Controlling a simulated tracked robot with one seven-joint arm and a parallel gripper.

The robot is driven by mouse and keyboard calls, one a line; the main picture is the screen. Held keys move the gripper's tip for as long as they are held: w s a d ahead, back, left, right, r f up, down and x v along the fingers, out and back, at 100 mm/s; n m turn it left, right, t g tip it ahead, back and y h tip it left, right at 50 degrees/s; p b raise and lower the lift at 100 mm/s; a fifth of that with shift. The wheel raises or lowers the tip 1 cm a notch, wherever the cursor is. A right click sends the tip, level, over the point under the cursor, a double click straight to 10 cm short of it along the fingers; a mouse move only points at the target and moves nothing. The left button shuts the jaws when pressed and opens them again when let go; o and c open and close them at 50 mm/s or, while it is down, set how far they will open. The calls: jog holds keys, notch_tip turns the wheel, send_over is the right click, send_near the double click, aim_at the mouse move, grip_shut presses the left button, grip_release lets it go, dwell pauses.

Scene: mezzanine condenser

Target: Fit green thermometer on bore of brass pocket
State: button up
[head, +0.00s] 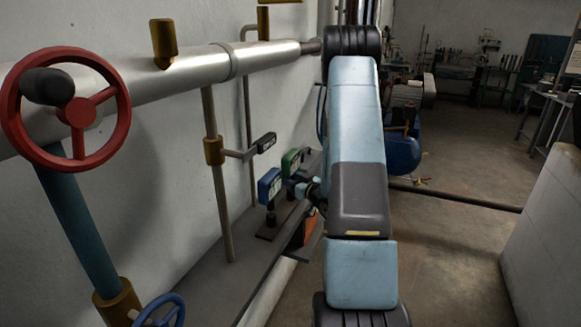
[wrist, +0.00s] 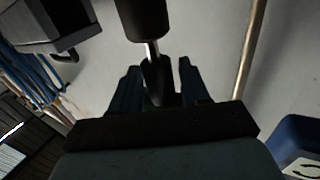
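The green thermometer (head: 291,162) stands behind the blue thermometer (head: 269,187) on the low bench in the head view. My gripper (head: 306,189) is just right of and below the green head, and its fingers are very small there. In the wrist view, a dark stem part (wrist: 158,82) with a bright metal neck lies between my two fingers (wrist: 161,88). A sliver of wall shows beside the right finger; contact lower down is hidden in shadow. Brass pockets stand on the silver pipe, a near one (head: 164,42) and a far one (head: 263,22).
A red handwheel (head: 77,113) is at the near left, with a blue handwheel (head: 158,312) below it. A black-headed instrument (head: 265,142) juts from a brass fitting (head: 213,150) on the upright pipe. The blue thermometer (wrist: 298,140) is close at lower right in the wrist view. The aisle floor is clear at right.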

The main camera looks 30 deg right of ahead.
grip_shut()
jog(key=shift+r, duration=0.1)
